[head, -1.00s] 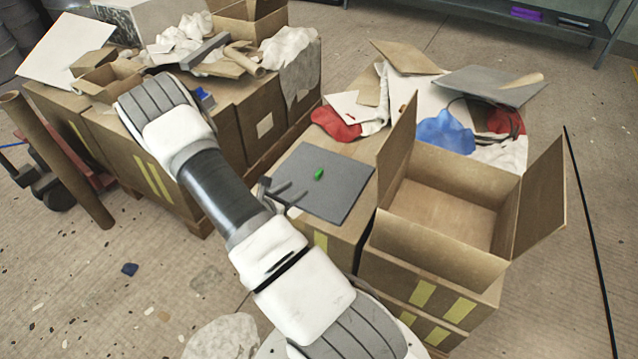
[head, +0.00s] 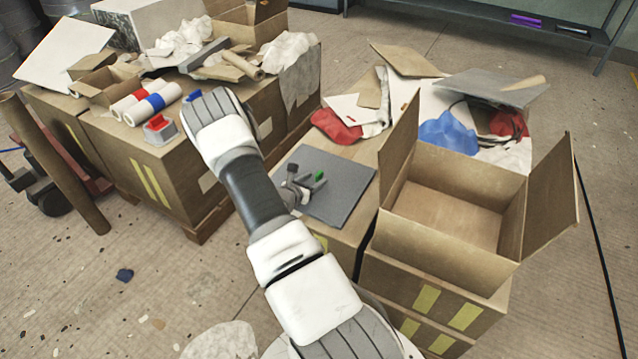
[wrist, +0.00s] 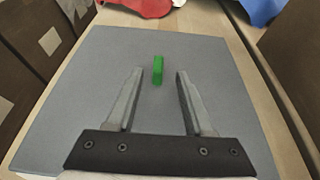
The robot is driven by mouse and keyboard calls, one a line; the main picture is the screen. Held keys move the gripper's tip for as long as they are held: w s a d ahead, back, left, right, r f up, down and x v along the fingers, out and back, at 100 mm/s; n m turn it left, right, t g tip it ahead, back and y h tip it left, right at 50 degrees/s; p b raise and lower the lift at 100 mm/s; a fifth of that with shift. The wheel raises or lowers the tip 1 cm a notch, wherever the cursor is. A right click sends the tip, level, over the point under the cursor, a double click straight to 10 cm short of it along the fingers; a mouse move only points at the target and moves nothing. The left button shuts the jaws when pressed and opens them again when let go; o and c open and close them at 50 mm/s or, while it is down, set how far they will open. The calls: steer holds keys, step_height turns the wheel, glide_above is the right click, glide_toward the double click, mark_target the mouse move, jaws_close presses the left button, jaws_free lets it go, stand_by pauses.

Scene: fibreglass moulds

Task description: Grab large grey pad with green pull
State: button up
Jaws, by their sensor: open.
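The large grey pad (head: 338,200) lies flat on a cardboard box in the middle of the head view. It fills most of the wrist view (wrist: 90,80). Its small green pull (wrist: 158,70) stands up from the pad and also shows in the head view (head: 319,175). My gripper (wrist: 156,74) is open above the pad, with its two fingers spread and pointing towards the pull. In the wrist view the pull appears between the fingertips, near their ends. I cannot tell how high the fingers are above the pad. Nothing is held.
An open cardboard box (head: 440,232) with raised flaps stands right of the pad. Red cloth (head: 336,127), blue cloth (head: 447,133) and loose boards lie behind it. Stacked boxes at left carry white rolls (head: 152,103) and a red-topped block (head: 160,130).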

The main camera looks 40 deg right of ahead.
mark_target(317, 175)
steer(key=x, duration=0.1)
steer(key=b+x, duration=0.1)
steer(key=x, duration=0.2)
steer(key=shift+w+d+r, duration=0.15)
steer(key=shift+w+d, duration=0.15)
jaws_close()
